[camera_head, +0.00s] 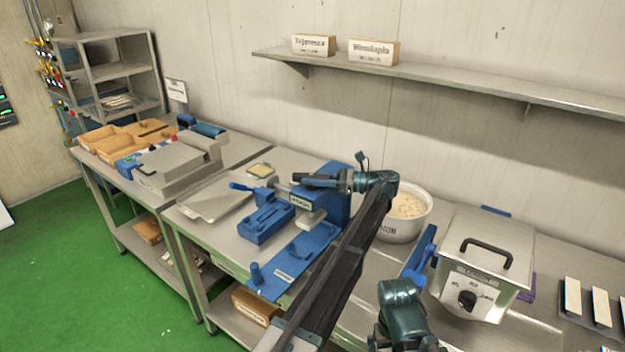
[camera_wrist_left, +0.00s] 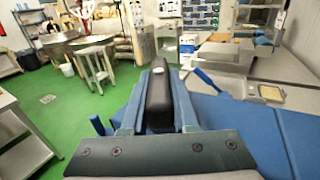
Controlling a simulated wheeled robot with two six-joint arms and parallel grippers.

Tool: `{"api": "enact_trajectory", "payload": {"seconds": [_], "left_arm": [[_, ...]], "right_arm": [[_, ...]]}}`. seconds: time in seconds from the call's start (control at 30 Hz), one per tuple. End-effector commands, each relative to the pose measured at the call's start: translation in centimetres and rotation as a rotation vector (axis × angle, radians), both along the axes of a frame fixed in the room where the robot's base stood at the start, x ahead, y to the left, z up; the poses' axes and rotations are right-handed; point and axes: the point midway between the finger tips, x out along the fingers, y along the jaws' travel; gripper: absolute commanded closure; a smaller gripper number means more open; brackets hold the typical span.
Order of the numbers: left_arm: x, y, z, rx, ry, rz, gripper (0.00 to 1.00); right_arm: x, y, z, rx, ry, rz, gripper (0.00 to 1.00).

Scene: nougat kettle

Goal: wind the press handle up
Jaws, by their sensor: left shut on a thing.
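The blue press (camera_head: 336,196) stands on the middle bench, with a blue tray-like base in front. My left gripper (camera_head: 302,180) is at the upper left of the press. In the left wrist view, my left gripper (camera_wrist_left: 157,118) is shut on the black grip of the press handle (camera_wrist_left: 159,88), which sits between the blue fingers. A blue-ended lever (camera_head: 241,187) sticks out to the left of the press; it also shows in the left wrist view (camera_wrist_left: 206,79).
A metal tray (camera_head: 205,203) lies left of the press. A white pot (camera_head: 402,236) with pale contents stands to its right, beside a boxy steel appliance (camera_head: 483,262). A wall shelf (camera_head: 430,79) runs above. The green floor in front is open.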

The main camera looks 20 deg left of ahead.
Motion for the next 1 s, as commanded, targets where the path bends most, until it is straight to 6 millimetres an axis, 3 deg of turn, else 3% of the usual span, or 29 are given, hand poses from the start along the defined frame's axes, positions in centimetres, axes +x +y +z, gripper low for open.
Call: {"api": "enact_trajectory", "payload": {"seconds": [0.4, 0.43, 0.6, 1.0], "left_arm": [[0.01, 0.06, 0.03, 0.001, 0.0, 0.006, 1.0], [0.01, 0.06, 0.04, 0.001, 0.0, 0.006, 0.71], [0.0, 0.05, 0.02, 0.001, 0.0, 0.006, 0.43], [0.12, -0.45, 0.01, 0.0, 0.0, 0.005, 0.43]], "right_arm": [[0.0, 0.0, 0.01, 0.0, 0.0, 0.0, 0.0], [0.0, 0.0, 0.01, 0.0, 0.0, 0.0, 0.0], [0.0, 0.0, 0.0, 0.0, 0.0, 0.0, 0.0], [0.0, 0.0, 0.0, 0.0, 0.0, 0.0, 0.0]]}}
